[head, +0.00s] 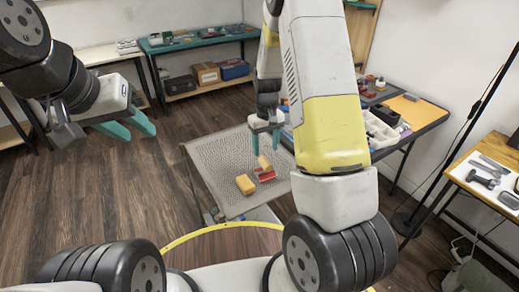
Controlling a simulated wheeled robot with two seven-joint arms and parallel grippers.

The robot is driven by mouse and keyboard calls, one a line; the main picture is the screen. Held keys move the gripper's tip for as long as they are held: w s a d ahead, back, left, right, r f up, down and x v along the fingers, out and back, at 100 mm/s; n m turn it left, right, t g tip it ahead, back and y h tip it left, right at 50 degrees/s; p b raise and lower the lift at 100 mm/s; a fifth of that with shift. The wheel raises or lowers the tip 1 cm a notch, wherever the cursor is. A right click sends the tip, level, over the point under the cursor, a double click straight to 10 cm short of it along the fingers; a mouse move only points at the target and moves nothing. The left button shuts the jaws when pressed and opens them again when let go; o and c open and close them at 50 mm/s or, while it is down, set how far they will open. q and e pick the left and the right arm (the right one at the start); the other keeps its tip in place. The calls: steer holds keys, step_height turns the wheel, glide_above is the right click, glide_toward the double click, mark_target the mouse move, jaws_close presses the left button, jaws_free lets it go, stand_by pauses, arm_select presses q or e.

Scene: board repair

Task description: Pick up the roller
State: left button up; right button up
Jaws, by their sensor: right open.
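A small red item (266,177) with an orange-yellow piece (264,163) leaning at it lies on the grey perforated table (220,150). It is too small to tell surely whether either is the roller. A yellow-orange block (245,185) lies just left of them. My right gripper (265,146), with teal fingers, is open and empty above the red item and its orange piece, pointing down. My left gripper (135,128), with teal fingers spread apart, is open and empty at the upper left, away from the table.
A side table (428,112) at the right holds trays, bottles and small parts. A wooden table (462,172) at far right carries tools on a white sheet. A teal bench (200,42) with boxes below stands at the back. The left floor is clear.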

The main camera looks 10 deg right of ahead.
mark_target(265, 160)
step_height(265, 160, down, 8)
steer(key=shift+r, duration=0.2)
jaws_close()
stand_by(0.4)
